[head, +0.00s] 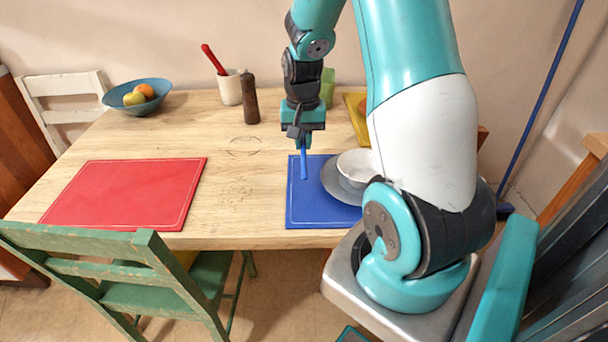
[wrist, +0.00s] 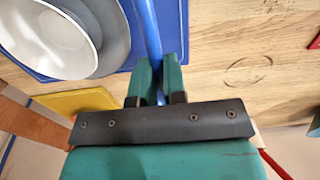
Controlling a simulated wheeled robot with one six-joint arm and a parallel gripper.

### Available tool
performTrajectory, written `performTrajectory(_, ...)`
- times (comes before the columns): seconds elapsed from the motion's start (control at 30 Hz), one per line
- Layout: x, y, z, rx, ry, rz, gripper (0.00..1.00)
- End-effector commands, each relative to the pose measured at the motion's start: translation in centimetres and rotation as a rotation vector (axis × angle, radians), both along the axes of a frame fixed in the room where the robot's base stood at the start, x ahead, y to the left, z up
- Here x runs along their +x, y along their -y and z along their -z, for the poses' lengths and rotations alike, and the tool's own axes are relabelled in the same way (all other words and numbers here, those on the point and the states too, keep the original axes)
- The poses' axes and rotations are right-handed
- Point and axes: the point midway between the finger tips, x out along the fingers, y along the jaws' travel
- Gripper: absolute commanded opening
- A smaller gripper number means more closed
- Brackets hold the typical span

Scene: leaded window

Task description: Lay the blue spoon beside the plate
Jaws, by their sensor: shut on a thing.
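The blue spoon (head: 304,165) is held by my gripper (head: 304,145), which is shut on it. In the head view the spoon hangs below the jaws over the left part of the blue placemat (head: 308,215). I cannot tell whether its lower end touches the mat. In the wrist view the spoon (wrist: 146,32) runs up from between the fingertips of my gripper (wrist: 154,75). The grey plate (head: 338,187) lies on the blue mat just right of the spoon, with a white bowl (head: 357,165) on it. My arm hides the right side of the plate and mat.
A red placemat (head: 128,194) lies on the left of the wooden table (head: 232,190). A blue fruit bowl (head: 150,83), a cream pot (head: 230,90) and a dark mill (head: 250,98) stand behind. A yellow mat (head: 355,112) is at the back right. A green chair (head: 110,262) stands in front.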

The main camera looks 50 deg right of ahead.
Motion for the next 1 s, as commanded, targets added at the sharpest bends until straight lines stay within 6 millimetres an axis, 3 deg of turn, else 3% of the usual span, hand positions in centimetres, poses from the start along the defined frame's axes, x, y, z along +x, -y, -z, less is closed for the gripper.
performTrajectory(0.03, -0.1, -0.1, 1.6, 0.003, -0.005, -0.001, 0.0)
performTrajectory(0.13, -0.1, 0.0, 3.7, 0.002, -0.003, -0.001, 0.0)
performTrajectory(0.43, 0.0, 0.0, 6.3, 0.001, -0.001, -0.001, 0.0)
performTrajectory(0.6, 0.0, 0.0, 8.8, 0.002, -0.003, -0.001, 0.0)
performTrajectory(0.97, 0.0, 0.0, 9.4, 0.0, 0.0, -0.001, 0.0)
performTrajectory(1.0, 0.0, 0.0, 9.5, 0.0, 0.0, -0.001, 0.14)
